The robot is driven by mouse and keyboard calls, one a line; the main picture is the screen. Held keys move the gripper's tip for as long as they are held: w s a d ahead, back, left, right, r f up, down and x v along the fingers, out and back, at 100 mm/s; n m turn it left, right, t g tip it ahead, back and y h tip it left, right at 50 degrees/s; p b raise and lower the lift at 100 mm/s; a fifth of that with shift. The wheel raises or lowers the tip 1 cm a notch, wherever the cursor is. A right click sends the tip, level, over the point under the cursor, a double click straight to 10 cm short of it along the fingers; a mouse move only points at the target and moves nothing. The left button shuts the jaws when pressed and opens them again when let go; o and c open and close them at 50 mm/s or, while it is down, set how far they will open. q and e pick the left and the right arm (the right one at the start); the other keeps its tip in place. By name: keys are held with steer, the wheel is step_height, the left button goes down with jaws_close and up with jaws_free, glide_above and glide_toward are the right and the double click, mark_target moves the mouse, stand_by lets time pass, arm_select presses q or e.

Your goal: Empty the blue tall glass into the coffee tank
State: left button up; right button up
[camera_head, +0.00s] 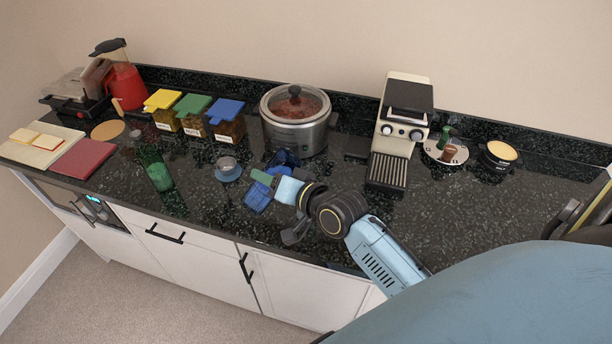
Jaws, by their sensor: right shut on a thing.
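My right gripper (264,178) is over the front part of the counter and shut on the blue tall glass (257,199). Dark blue glass shows on both sides of the fingers, slanting from upper right to lower left, so it looks tilted; the fingers hide its middle. I cannot tell whether it touches the counter or what it holds. The cream and black coffee machine (394,151) stands to the right at the back, well apart from the glass. A dark section (409,95) at its top may be the coffee tank; I cannot tell. My left gripper is not in view.
A steel slow cooker (294,136) stands behind the gripper. Lidded jars (226,128) line the back.

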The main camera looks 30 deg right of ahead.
mark_target(276, 168)
steer(key=shift+a+f+m+t+y+b, duration=0.15)
steer(key=shift+m+t+y+b, duration=0.35)
steer(key=shift+b, duration=0.65)
steer(key=shift+r+m+b, duration=0.4)
steer(key=shift+r+m+y+b, duration=0.4)
steer(key=shift+r+m+b, duration=0.45)
steer(key=shift+m+b, duration=0.4)
steer(key=shift+d+r+m+t+y, duration=0.3)
steer(key=shift+d+r+m+t, duration=0.15)
steer(key=shift+r+m, duration=0.1)
stand_by(1.6)
steer(key=shift+d+f+m+t+b, duration=0.15)
steer(key=shift+f+m+t+b, duration=0.2)
steer(key=shift+m, duration=0.45)
stand_by(0.8)
steer(key=shift+d+r+m, duration=0.1)
steer(key=shift+r+m, duration=0.2)
